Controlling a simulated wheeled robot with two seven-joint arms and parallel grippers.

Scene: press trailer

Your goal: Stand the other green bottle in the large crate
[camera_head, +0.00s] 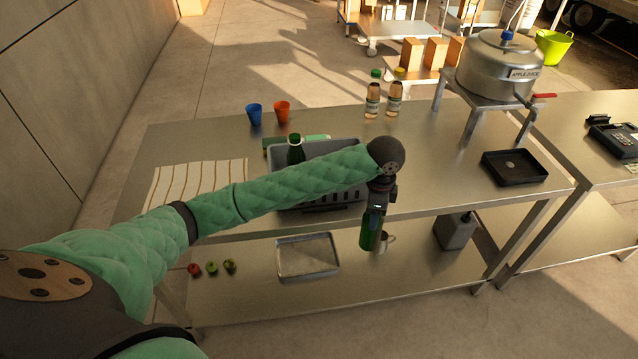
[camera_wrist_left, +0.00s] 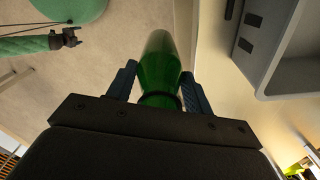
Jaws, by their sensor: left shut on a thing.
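My left gripper (camera_head: 377,205) is shut on a green bottle (camera_head: 370,232), which hangs below it in front of the table's front edge. In the left wrist view the bottle (camera_wrist_left: 160,72) sits between the two fingers. The large grey crate (camera_head: 347,197) stands on the table behind my left arm, which hides part of it. Another green bottle (camera_head: 296,150) stands upright at the crate, its lower part hidden by the arm. The crate's wall also shows at the upper right of the left wrist view (camera_wrist_left: 290,50). My right gripper (camera_wrist_left: 68,38) shows small at the upper left there; its jaws are unclear.
Blue (camera_head: 254,114) and orange (camera_head: 282,111) cups and two juice bottles (camera_head: 372,100) stand behind the crate. A black tray (camera_head: 514,168) and a metal pot (camera_head: 497,65) are at right. The lower shelf holds a metal tray (camera_head: 307,258), fruit and a mug (camera_head: 387,240).

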